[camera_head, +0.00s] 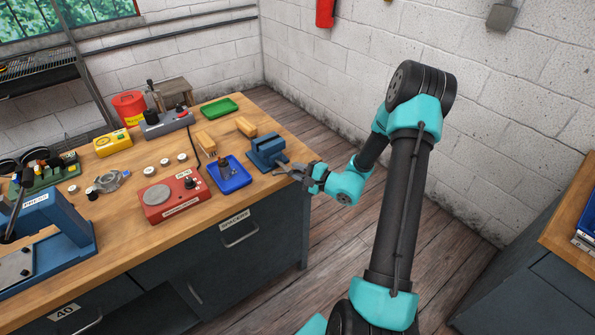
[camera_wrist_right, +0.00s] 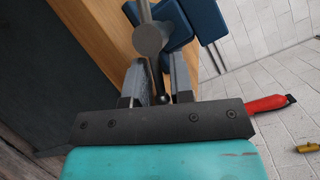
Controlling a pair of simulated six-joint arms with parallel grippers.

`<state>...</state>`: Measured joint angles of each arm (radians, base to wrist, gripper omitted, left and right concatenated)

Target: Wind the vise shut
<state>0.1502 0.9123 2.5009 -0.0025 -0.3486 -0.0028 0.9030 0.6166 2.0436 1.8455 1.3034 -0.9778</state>
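The blue vise (camera_head: 267,150) sits at the right end of the wooden bench; its blue body (camera_wrist_right: 205,20) also fills the upper right of the right wrist view. Its grey screw hub (camera_wrist_right: 150,38) and thin handle bar face my right gripper (camera_head: 291,170). In the right wrist view the two grey fingers of this gripper (camera_wrist_right: 158,88) stand on either side of the bar, whose dark ball end lies between them. A gap shows beside the bar, so the fingers look open around it. The jaw opening is hard to see. My left gripper is not in view.
A blue tray (camera_head: 231,183) with a dark part stands left of the vise. The bench's right edge is close below the gripper; open floor lies beyond.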

